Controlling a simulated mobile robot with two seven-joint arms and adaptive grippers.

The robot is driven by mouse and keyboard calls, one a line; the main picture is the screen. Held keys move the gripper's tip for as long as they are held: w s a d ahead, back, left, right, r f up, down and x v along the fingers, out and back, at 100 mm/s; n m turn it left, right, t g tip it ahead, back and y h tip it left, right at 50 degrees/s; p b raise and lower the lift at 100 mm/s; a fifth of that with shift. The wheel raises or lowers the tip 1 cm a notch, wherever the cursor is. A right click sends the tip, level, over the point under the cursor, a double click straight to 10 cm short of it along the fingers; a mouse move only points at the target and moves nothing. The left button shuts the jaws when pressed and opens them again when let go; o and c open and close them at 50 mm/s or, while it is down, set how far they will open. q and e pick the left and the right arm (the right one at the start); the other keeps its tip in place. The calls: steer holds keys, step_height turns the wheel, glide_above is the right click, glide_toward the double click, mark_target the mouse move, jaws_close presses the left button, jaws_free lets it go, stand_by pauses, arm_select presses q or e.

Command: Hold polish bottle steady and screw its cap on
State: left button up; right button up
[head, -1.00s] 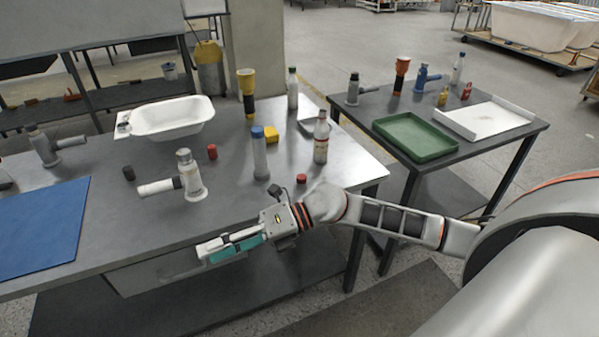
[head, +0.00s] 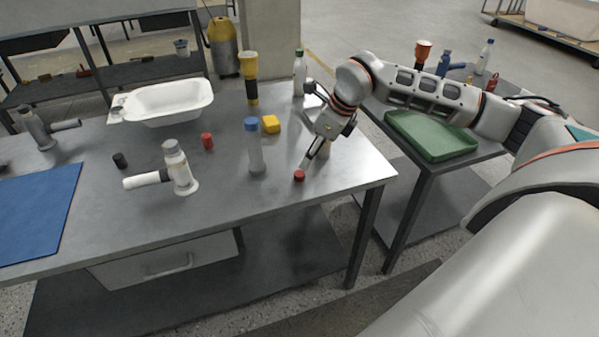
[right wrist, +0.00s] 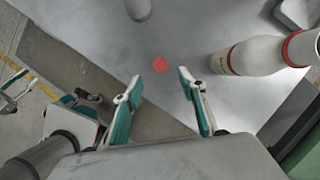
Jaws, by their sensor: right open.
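A small red cap (head: 299,176) lies on the steel table near its right front part. My right gripper (head: 305,163) points down at it, open, with its fingertips just above or beside it. In the right wrist view the red cap (right wrist: 161,64) shows near the fingertips of my open right gripper (right wrist: 172,71); nothing is held. A pale bottle with a red band (right wrist: 248,56), probably the polish bottle, stands just right of the gripper. In the head view it is mostly hidden behind the gripper. My left gripper is out of view.
A second red cap (head: 208,141), a dark cap (head: 120,160) and a grey fitting (head: 178,168) stand further left. A green tray (head: 432,137) is on the right table.

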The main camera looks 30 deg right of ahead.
mark_target(299, 173)
stand_by(0.3)
steer(key=shift+x, duration=1.3)
steer(key=shift+x, duration=2.6)
steer(key=c, duration=0.8)
